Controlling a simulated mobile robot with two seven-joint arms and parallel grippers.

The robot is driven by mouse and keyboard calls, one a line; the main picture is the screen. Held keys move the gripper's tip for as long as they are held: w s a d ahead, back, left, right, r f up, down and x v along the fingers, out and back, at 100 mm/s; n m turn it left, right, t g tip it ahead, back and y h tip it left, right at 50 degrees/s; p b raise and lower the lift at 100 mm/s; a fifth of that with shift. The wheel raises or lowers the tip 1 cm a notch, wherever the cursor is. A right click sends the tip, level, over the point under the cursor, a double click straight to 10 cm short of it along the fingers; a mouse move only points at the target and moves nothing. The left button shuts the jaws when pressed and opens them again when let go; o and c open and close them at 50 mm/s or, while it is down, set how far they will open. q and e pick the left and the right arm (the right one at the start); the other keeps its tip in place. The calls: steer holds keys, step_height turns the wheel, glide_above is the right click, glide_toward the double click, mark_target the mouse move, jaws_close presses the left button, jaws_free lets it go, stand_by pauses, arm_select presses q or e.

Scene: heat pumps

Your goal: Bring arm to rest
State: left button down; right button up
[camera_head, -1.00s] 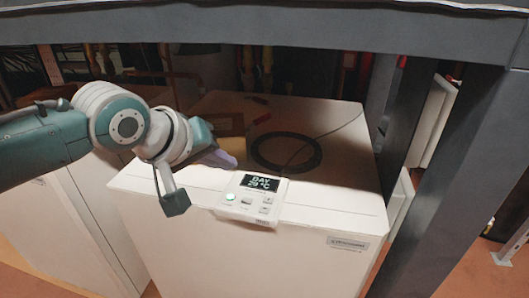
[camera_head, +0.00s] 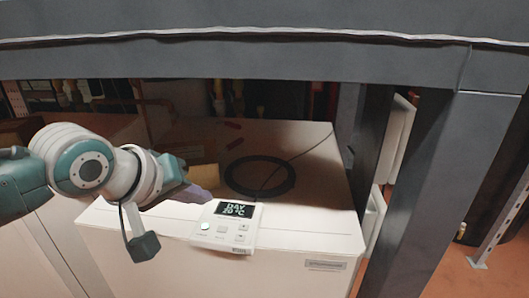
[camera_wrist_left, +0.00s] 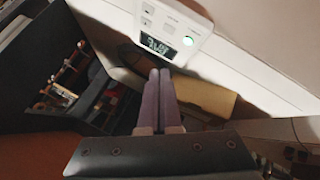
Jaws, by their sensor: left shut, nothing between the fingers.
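My left arm comes in from the left in the head view. Its left gripper (camera_head: 205,192) is beside the control panel, over the near left part of the white heat pump top. In the left wrist view the two purple fingers of the left gripper (camera_wrist_left: 160,80) lie together, shut and empty. The white control panel (camera_head: 226,226) sits on the front edge of the heat pump (camera_head: 180,262) and its display reads DAY with a temperature. The panel also shows at the top of the left wrist view (camera_wrist_left: 176,25). My right gripper is not in view.
A black ring (camera_head: 260,188) and a thin cable lie on the heat pump top. A yellowish block (camera_head: 204,176) stands behind the gripper. A dark grey beam (camera_head: 230,62) crosses overhead, and a thick dark post (camera_head: 422,190) stands at the right.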

arm_select(q)
steer(key=s+d+r+m+g+p, duration=0.1)
steer(key=s+d+r+m+p, duration=0.2)
steer(key=s, duration=0.5)
steer(key=s+d+r+m+g+p, duration=0.1)
steer(key=s+r+m+g+p, duration=0.1)
steer(key=s+p, duration=0.45)
steer(key=s+a+r+g+y+p, duration=0.1)
steer(key=s+a+r, duration=0.2)
steer(key=s, duration=0.2)
steer(key=s+a+r+m+y+p, duration=0.1)
steer(key=s+a+r+p, duration=0.15)
steer(key=s, duration=0.35)
steer(key=s+a+r+g+y+p, duration=0.1)
steer(key=s+a+r, duration=0.15)
steer(key=s, duration=0.25)
step_height(320, 180, up, 39)
steer(key=p, duration=3.7)
steer(key=shift+f+m, duration=0.2)
steer(key=shift+m, duration=0.1)
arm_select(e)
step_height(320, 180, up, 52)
arm_select(q)
steer(key=shift+s, duration=0.1)
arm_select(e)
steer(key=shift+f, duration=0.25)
